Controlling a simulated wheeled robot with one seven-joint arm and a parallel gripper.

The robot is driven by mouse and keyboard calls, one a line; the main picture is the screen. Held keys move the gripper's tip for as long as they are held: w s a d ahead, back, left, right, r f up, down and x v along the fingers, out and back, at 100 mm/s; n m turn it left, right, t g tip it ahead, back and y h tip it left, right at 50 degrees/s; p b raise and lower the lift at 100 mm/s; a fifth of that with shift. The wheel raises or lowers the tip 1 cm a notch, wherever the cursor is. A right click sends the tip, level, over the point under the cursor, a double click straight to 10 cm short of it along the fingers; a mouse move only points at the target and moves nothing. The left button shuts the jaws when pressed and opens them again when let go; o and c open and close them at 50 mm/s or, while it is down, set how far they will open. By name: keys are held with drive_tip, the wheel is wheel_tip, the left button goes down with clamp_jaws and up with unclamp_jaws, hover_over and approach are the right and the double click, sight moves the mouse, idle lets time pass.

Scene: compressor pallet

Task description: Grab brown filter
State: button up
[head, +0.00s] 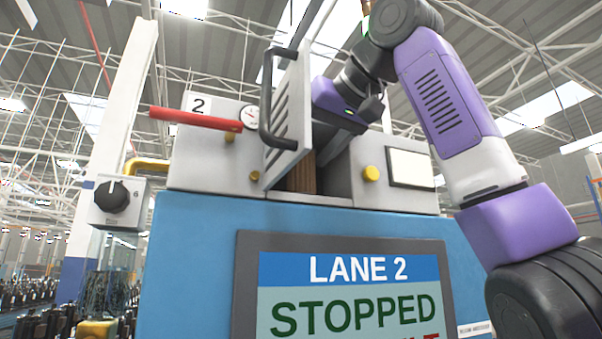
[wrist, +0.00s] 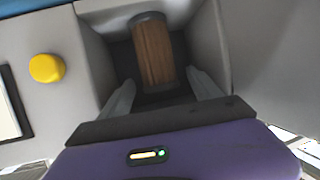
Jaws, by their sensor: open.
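The brown filter (wrist: 153,54) is a ribbed cylinder with dark end caps. It sits inside a grey recess in the machine. In the head view a strip of the filter (head: 302,178) shows behind the open grey door (head: 290,100). My gripper (wrist: 158,88) is open at the mouth of the recess. Its two fingers are spread either side of the filter's near end, apart from it. In the head view my gripper's fingers are hidden behind the door and the housing.
The louvred door with its black handle (head: 266,95) stands open left of my gripper. A yellow knob (wrist: 46,68) and a pale panel are on the housing beside the recess. A red lever (head: 195,119), a gauge (head: 250,117) and a black dial (head: 118,196) are further left. The screen (head: 350,290) reads LANE 2 STOPPED.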

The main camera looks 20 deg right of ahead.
drive_tip(key=c, duration=1.5)
drive_tip(key=shift+r, duration=0.3)
